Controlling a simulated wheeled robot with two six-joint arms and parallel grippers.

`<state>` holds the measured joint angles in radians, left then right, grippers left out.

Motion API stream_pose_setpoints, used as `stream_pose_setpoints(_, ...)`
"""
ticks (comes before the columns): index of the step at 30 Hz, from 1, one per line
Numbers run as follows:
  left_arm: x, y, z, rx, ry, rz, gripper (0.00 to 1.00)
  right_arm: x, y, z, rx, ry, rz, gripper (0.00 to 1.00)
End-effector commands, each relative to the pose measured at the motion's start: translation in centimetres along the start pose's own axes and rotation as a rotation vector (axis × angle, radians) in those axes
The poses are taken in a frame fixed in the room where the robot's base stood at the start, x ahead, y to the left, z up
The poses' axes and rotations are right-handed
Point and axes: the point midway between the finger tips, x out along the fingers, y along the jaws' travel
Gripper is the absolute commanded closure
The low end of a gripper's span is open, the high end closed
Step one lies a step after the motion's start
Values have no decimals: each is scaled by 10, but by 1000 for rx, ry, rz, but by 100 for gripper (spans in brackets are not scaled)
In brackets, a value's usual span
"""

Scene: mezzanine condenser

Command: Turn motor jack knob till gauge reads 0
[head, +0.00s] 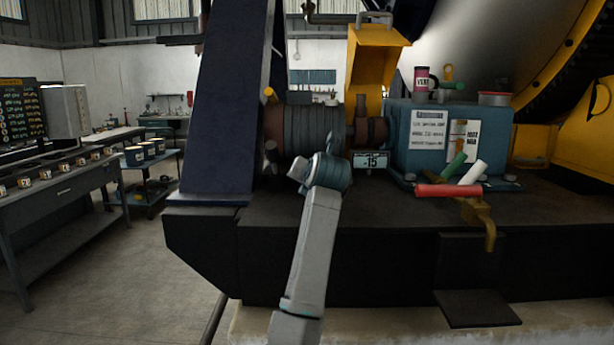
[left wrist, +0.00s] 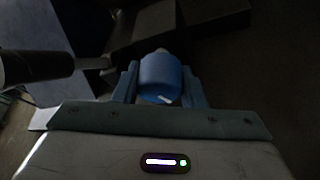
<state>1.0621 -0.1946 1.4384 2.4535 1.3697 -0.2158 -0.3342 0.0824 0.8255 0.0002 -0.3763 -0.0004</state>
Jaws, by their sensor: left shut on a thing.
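The gauge (head: 370,160) is a small dark plate with light digits below the motor's shaft; it appears to read -15. The motor (head: 310,125) is a ribbed dark cylinder behind my arm. My left gripper (head: 318,172) is up against the front of the motor base, left of the gauge. In the left wrist view, the knob (left wrist: 160,75) is a blue cylinder with a white mark, and my left gripper (left wrist: 160,88) is shut on it, one finger on each side. In the head view my wrist hides the knob. My right gripper is not in view.
A blue box (head: 450,140) with labels stands right of the gauge, with a red tube (head: 449,190) and other tubes by its front. A dark slanted beam (head: 225,100) rises on the left. The black platform (head: 400,260) runs below. A workbench (head: 60,190) is far left.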

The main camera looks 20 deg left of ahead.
Motion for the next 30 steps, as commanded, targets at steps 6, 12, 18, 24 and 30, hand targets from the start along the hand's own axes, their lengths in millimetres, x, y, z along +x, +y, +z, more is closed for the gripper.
stream_pose_setpoints(6,0,0,1,-142,4,-63,85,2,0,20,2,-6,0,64)
stream_pose_setpoints(12,0,0,0,-241,7,-106,85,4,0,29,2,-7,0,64)
stream_pose_setpoints(18,0,0,0,-296,8,-130,85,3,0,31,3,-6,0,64)
stream_pose_setpoints(24,0,0,0,-313,8,-137,85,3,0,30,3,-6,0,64)
stream_pose_setpoints(30,0,0,0,-313,8,-137,85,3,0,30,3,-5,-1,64)
